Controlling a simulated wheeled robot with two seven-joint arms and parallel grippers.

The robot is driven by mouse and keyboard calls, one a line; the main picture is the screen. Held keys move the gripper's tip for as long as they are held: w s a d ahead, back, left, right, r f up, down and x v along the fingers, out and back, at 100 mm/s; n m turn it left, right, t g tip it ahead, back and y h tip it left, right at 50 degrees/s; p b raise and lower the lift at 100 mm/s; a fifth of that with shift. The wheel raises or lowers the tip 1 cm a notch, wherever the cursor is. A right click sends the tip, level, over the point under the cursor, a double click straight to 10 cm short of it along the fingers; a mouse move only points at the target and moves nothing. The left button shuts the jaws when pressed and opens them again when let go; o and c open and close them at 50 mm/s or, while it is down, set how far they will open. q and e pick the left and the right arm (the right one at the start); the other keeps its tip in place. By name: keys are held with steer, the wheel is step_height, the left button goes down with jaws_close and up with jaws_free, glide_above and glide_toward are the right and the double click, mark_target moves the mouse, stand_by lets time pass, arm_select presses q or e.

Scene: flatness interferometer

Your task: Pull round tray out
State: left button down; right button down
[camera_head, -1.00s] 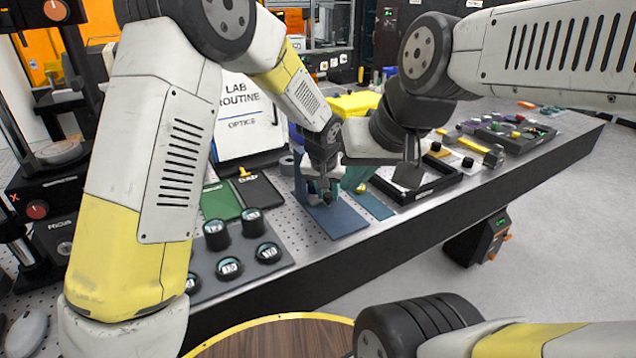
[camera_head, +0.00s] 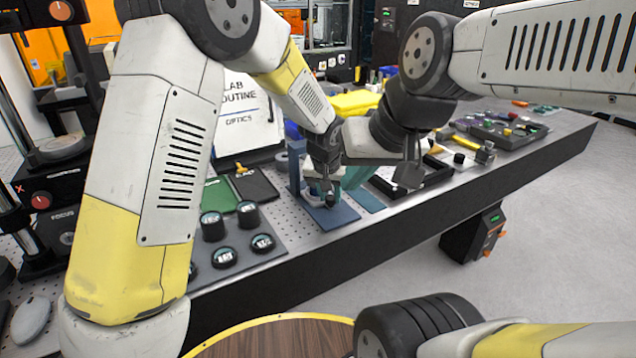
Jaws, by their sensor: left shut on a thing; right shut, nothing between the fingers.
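My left gripper (camera_head: 328,197) points down over a blue plate (camera_head: 336,219) near the front edge of the bench. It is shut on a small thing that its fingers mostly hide. A blue upright (camera_head: 294,172) stands just left of it and a teal piece (camera_head: 357,178) shows behind its right side.
Labelled black cylinders (camera_head: 247,217) stand left of the blue plate. Green (camera_head: 218,196) and black flat cases lie behind them. The black open tray (camera_head: 436,178) is at right. The floor at right is clear.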

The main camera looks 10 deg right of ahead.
arm_select(q)
steer(key=s, duration=0.2)
steer(key=s+d, duration=0.2)
steer(key=s, duration=0.1)
steer(key=shift+s, duration=0.3)
steer(key=c, duration=1.1)
jaws_free()
steer(key=shift+c, duration=0.2)
